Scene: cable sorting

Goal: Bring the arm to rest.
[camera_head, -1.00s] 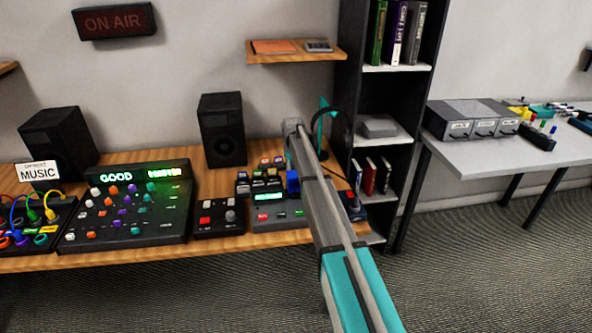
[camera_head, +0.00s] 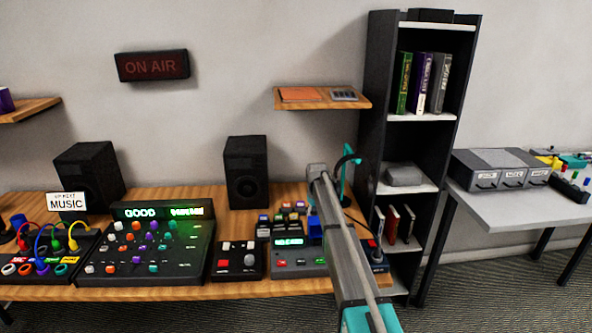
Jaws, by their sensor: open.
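My arm (camera_head: 345,245) reaches up from the bottom edge, right of centre, as a grey link with a teal section low down. Its upper joint (camera_head: 318,171) stands in front of the right part of the wooden desk (camera_head: 150,292). My gripper does not show in this view; it may be behind the arm or out of frame. I cannot see whether anything touches it.
The desk carries a mixer (camera_head: 150,250), a cable panel (camera_head: 45,262), speakers (camera_head: 246,172) and a small keypad unit (camera_head: 290,262). A teal stand (camera_head: 347,160) rises behind my arm. A dark shelf (camera_head: 374,130) and a grey table (camera_head: 500,210) stand to the right.

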